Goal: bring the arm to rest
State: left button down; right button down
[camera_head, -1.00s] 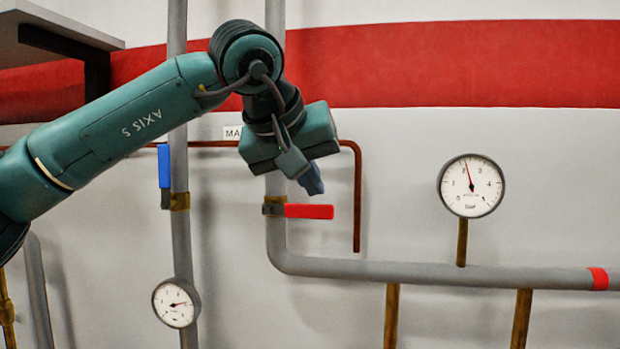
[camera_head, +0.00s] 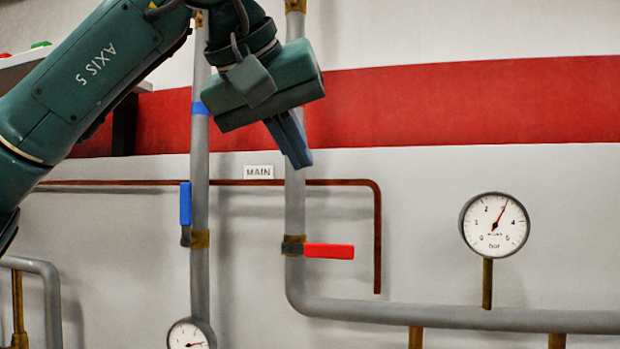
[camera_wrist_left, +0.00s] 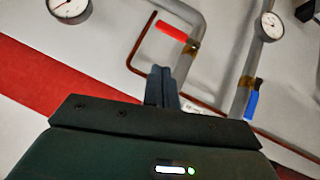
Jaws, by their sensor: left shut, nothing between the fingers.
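My left arm comes in from the upper left in the head view. Its gripper (camera_head: 298,158) points down and slightly right, in front of the grey pipe and above the red valve handle. The blue-grey fingers are closed together with nothing between them. They also show shut in the left wrist view (camera_wrist_left: 161,72), pointing toward the wall. The red handle (camera_head: 329,251) lies horizontal, across its vertical pipe, apart from the fingers. The blue handle (camera_head: 185,204) hangs vertical, along its pipe. My right gripper is not in view.
A large gauge (camera_head: 494,224) at right reads about 3 bar. A smaller gauge (camera_head: 190,336) is cut off at the bottom. A MAIN label (camera_head: 258,172) sits between the pipes. A thin brown pipe (camera_head: 377,240) bends down right of the red handle. A shelf juts out upper left.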

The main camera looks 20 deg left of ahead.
pick_arm(q)
jog(key=d+f+n+g+h, duration=0.8)
jog(key=d+f+g+h, duration=0.55)
jog(key=d+f, duration=0.7)
jog(key=w+a+f+m+t+y, duration=0.2)
jog(key=a+f+m+t, duration=0.3)
jog(key=f+m+t, duration=0.4)
jog(key=w+a+f+m+t+y, duration=0.1)
jog(key=a+f+m+t+y, duration=0.1)
jog(key=a+f+m+t, duration=0.55)
jog(key=w+a+f+m+t+y, duration=0.2)
jog(key=f+m+t, duration=0.4)
jog(key=f+m, duration=0.5)
jog(key=s+a+f+n+g+y, duration=0.3)
jog(key=s+f+n, duration=0.4)
jog(key=f, duration=0.6)
jog(key=s+a+f+n+g+y, duration=0.4)
jog(key=s+f+n, duration=0.4)
jog(key=s+f, duration=0.4)
jog(key=shift+s+a+f+g, duration=0.3)
jog(key=shift+a+f+g, duration=0.2)
jog(key=shift+a, duration=0.35)
